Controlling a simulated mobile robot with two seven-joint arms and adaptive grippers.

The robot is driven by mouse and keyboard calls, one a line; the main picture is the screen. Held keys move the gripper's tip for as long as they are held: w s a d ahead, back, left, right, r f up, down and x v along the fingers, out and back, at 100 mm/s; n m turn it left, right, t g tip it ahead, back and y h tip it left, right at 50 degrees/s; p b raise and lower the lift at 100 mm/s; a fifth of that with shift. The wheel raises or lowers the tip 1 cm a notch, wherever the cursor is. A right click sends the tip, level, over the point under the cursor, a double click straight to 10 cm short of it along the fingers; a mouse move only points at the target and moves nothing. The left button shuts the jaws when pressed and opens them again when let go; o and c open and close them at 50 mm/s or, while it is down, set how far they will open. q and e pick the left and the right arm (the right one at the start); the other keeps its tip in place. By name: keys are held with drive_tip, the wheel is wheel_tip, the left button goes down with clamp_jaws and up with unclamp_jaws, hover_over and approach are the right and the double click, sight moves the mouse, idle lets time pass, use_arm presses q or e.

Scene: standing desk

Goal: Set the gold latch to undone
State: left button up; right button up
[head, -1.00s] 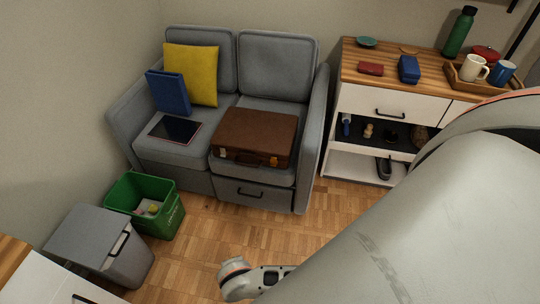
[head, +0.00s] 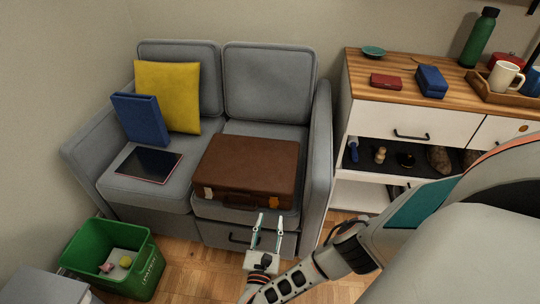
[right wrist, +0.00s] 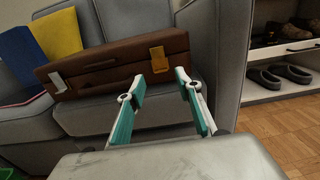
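A brown briefcase (head: 248,168) lies flat on the right seat of the grey sofa, its handle side facing out. The gold latch (head: 273,202) is on the right of its front face; it also shows in the right wrist view (right wrist: 159,60). A silver latch (right wrist: 57,82) is on the left of that face. I cannot tell whether the gold latch is fastened. My right gripper (head: 269,220) is open and empty in front of the briefcase, just below the gold latch. In the right wrist view its fingertips (right wrist: 160,80) point toward the latch, seemingly apart from it. My left gripper is not in view.
The grey sofa (head: 268,82) has a right armrest (head: 318,165) close to the briefcase. A tablet (head: 149,164), blue box and yellow cushion sit on the left seat. A green bin (head: 120,262) stands on the floor, left. A cabinet (head: 430,122) stands right.

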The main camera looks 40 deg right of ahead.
sight(273, 204)
drive_tip(key=x, duration=0.3)
drive_tip(key=shift+w+d+f+b, duration=0.1)
drive_tip(key=shift+d+f+b, duration=0.15)
drive_tip(key=shift+b, duration=0.15)
drive_tip(key=shift+w+d, duration=0.3)
drive_tip(key=shift+w+d+r, duration=0.1)
drive_tip(key=shift+r, duration=0.05)
drive_tip(key=c, duration=1)
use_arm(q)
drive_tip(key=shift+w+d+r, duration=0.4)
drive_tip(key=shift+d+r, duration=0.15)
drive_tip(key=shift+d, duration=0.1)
use_arm(e)
drive_tip(key=shift+r, duration=0.15)
